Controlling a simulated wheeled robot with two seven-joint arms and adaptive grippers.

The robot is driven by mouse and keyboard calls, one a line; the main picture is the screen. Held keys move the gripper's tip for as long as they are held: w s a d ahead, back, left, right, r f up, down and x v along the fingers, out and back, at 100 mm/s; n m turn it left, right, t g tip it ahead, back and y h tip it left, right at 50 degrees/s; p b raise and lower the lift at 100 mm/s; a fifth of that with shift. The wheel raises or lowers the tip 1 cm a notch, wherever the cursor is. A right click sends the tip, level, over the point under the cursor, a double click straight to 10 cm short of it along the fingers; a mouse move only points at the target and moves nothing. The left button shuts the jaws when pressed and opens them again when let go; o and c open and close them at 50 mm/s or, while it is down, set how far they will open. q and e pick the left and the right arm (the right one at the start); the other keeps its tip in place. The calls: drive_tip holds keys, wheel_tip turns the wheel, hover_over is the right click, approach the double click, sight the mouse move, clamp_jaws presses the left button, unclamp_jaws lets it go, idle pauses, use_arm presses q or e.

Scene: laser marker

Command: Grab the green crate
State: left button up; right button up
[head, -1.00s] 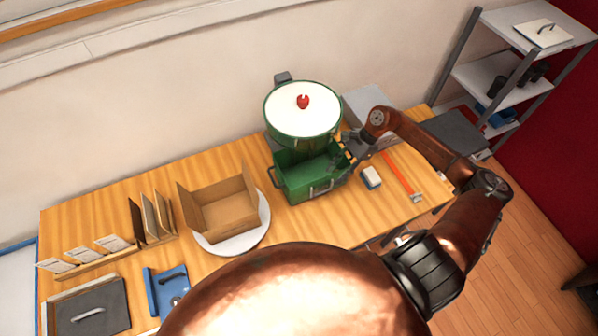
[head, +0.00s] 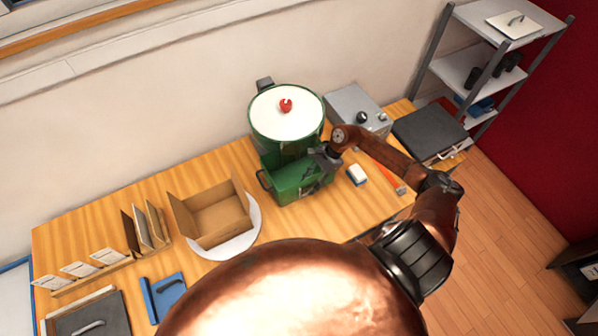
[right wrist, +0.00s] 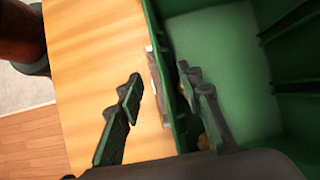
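The green crate (head: 285,190) stands on the wooden table in front of a green pot-like vessel, with a handle at its left side. My right gripper (head: 318,172) is at the crate's right side in the head view. In the right wrist view, my right gripper (right wrist: 158,95) is open. One finger is outside the crate and the other is over its inside, with the wall of the green crate (right wrist: 174,75) between them. I see gaps beside the wall, so the fingers do not look closed on it. My left gripper is not in view.
The green vessel (head: 290,140) with a white top and red knob stands close behind. A cardboard box (head: 215,212) on a white plate is to the left. A small blue-and-white block (head: 357,174) and an orange-handled tool (head: 391,178) lie right. A grey box (head: 345,103) stands behind.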

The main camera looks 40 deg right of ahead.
drive_tip(key=shift+c, duration=0.3)
clamp_jaws()
drive_tip(key=shift+r, duration=0.1)
idle(0.5)
